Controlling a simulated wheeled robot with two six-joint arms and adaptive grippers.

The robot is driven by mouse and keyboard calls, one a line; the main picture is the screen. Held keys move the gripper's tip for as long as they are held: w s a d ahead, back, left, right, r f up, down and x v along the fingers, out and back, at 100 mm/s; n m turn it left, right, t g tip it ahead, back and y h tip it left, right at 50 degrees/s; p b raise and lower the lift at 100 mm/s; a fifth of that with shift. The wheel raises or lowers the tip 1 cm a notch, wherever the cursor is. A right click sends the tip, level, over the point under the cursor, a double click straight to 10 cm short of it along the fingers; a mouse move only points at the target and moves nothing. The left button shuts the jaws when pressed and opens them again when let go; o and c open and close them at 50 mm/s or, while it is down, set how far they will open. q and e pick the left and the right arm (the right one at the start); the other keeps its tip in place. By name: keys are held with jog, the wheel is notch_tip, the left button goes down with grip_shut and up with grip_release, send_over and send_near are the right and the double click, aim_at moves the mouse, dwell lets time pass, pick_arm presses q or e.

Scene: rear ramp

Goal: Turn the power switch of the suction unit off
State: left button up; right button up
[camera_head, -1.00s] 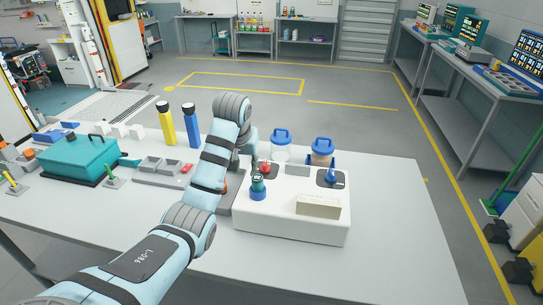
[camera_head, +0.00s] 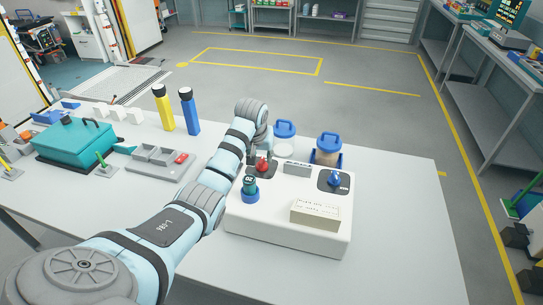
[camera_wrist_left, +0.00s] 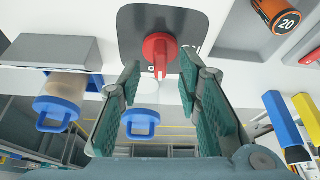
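The suction unit is a white box (camera_head: 285,234) on the table. A red rotary switch (camera_head: 262,167) stands on its upper left part, and a blue knob (camera_head: 335,180) on a dark plate at its right. My left gripper (camera_head: 257,156) is right at the red switch, which it partly hides in the head view. In the left wrist view my left gripper (camera_wrist_left: 160,80) is open, with the red switch (camera_wrist_left: 160,50) just beyond and between its fingertips. No clear contact shows. The lettering on the switch's dark plate (camera_wrist_left: 132,28) is mostly hidden. My right gripper is out of view.
Two blue-lidded jars (camera_head: 284,130) (camera_head: 329,142) stand behind the unit. Yellow (camera_head: 162,110) and blue (camera_head: 189,112) flashlights stand left. The table's right part is clear.

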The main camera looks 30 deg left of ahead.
pick_arm(q)
jog(key=x, duration=0.2)
jog(key=shift+w+a+f, duration=0.1)
jog(key=shift+w+f, duration=0.05)
jog(key=shift+w, duration=0.15)
jog(key=shift+s+r, duration=0.25)
jog(key=shift+s, duration=0.2)
jog(key=shift+c, duration=0.4)
jog(key=c, duration=0.7)
grip_shut()
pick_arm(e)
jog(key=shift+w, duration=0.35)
pick_arm(q)
jog(key=shift+m, duration=0.8)
jog(key=o, duration=0.6)
grip_release()
jog(key=shift+o, duration=0.9)
jog(key=shift+w+f, duration=0.1)
jog(key=shift+w, duration=0.1)
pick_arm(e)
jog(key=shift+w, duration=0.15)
